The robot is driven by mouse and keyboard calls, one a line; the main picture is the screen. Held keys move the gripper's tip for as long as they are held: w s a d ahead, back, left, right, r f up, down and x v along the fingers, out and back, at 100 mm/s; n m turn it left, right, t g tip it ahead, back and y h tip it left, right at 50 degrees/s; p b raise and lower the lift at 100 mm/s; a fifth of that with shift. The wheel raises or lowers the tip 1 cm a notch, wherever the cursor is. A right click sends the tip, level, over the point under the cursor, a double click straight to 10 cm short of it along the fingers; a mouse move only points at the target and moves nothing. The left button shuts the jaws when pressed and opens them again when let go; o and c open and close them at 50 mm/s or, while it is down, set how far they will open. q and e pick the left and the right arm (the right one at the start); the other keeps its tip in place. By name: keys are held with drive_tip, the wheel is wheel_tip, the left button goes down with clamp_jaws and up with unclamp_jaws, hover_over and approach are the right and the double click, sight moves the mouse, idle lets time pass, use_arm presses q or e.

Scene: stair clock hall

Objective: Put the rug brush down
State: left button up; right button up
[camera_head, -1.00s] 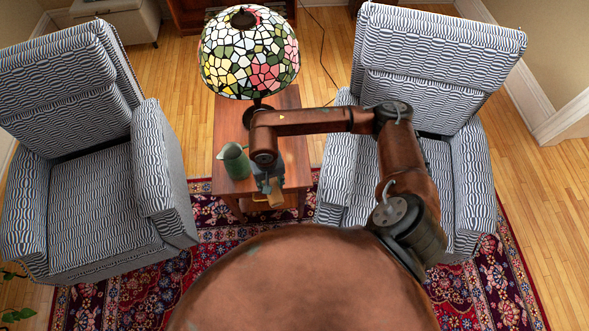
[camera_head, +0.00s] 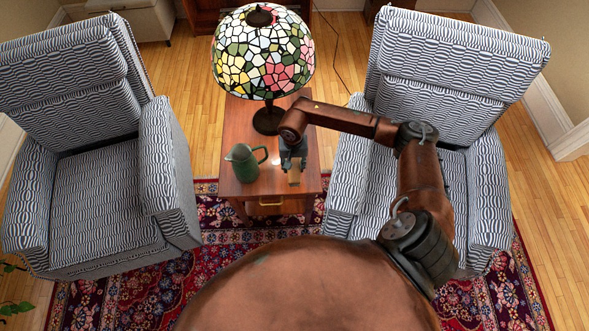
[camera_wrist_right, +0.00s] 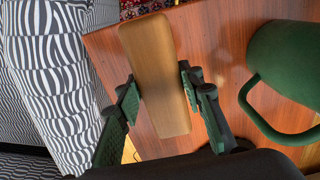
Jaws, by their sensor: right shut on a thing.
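The rug brush (camera_wrist_right: 157,75) shows as a wooden block between the two fingers of my right gripper (camera_wrist_right: 160,95) in the right wrist view. My right gripper (camera_head: 293,165) is shut on it. In the head view the brush (camera_head: 294,177) is a small tan piece below the gripper, over the front right part of the wooden side table (camera_head: 236,183). I cannot tell whether the brush touches the tabletop. My left gripper is not in view.
A green pitcher (camera_head: 243,163) stands left of the gripper on the table. A stained-glass lamp (camera_head: 264,55) stands behind. Striped armchairs flank the table, one at left (camera_head: 95,200) and one at right (camera_head: 440,60). A patterned rug (camera_head: 215,215) lies below.

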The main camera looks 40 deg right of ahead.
sight(295, 169)
drive_tip(key=shift+w+d+f+b, duration=0.1)
drive_tip(key=shift+d+f+b, duration=0.1)
drive_tip(key=shift+f, duration=0.8)
drive_tip(key=shift+w+d+f+b, duration=0.1)
drive_tip(key=shift+d+f+b, duration=0.1)
drive_tip(key=shift+f, duration=0.8)
drive_tip(key=shift+f, duration=0.2)
drive_tip(key=o, duration=1.1)
drive_tip(key=shift+r, duration=0.15)
drive_tip(key=shift+r, duration=0.3)
wheel_tip(295, 169, up, 12)
drive_tip(key=shift+f+p, duration=0.2)
drive_tip(key=shift+p, duration=0.75)
